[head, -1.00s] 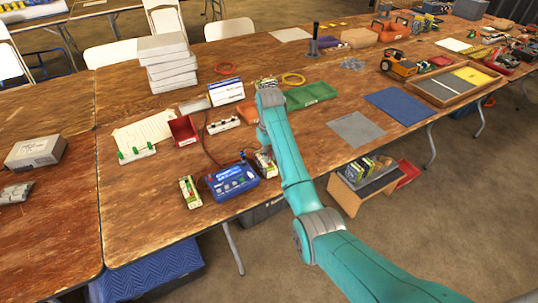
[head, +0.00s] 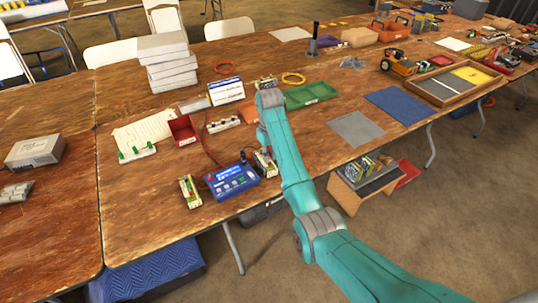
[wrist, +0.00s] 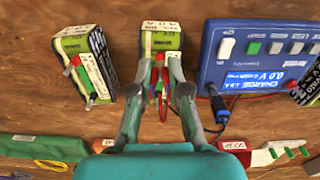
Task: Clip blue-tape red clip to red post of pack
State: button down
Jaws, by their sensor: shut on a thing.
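My gripper (wrist: 162,75) is shut on a slim red clip (wrist: 160,84) in the wrist view. The clip is at the near end of a green-and-white pack (wrist: 161,40). Red and green parts overlap there, so I cannot tell whether the clip grips the red post; no blue tape is clear on it. In the head view this pack (head: 264,163) stands right of the blue charger (head: 232,181), and my arm mostly hides the gripper. The charger also shows in the wrist view (wrist: 255,75), with a dark lead end (wrist: 218,106) near its edge.
A third pack (head: 190,191) stands left of the charger.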

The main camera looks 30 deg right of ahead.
dwell(0.3)
jog(key=c, duration=1.1)
grip_release()
jog(key=shift+o, duration=0.4)
jog(key=shift+o, duration=0.8)
